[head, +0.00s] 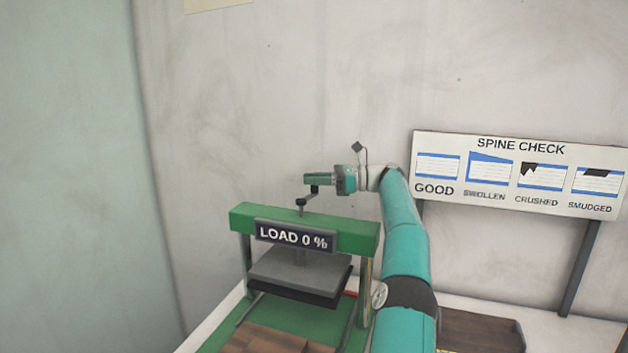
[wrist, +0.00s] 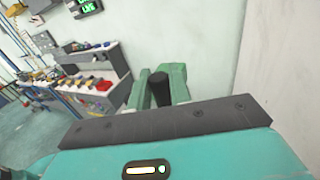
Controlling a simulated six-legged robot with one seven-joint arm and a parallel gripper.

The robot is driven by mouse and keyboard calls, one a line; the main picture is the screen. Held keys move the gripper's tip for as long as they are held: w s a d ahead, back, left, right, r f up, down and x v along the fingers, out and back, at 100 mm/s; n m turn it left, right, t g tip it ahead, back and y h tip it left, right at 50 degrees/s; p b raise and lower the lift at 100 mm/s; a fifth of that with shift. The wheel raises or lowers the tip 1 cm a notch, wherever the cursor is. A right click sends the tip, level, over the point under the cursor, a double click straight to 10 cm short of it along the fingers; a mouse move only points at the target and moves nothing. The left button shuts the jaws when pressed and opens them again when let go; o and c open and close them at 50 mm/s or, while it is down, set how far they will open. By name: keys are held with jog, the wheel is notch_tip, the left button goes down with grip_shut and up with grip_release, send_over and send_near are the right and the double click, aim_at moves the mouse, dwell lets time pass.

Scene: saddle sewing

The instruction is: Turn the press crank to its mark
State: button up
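The green press (head: 362,238) stands on the bench in the head view, with a sign (head: 292,236) reading LOAD 0 %. Its dark crank (head: 301,202) sits on top of the screw, above the green crossbeam. My gripper (head: 310,182) reaches in from the right at the crank's upright handle. In the wrist view the black handle (wrist: 159,88) stands between my gripper's two green fingers (wrist: 158,84), with one finger close on each side, so it looks shut on the handle. The crank's mark cannot be made out.
A grey platen (head: 300,272) hangs under the crossbeam. A SPINE CHECK board (head: 520,173) stands on posts at the right, behind my arm. The wall is close behind the press. The wrist view shows a cluttered bench (wrist: 90,75) farther off.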

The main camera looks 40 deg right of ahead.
jog(key=o, duration=0.4)
jog(key=shift+s+r, duration=0.1)
jog(key=shift+s, duration=0.05)
jog(key=shift+c, duration=0.2)
jog(key=shift+t, duration=0.3)
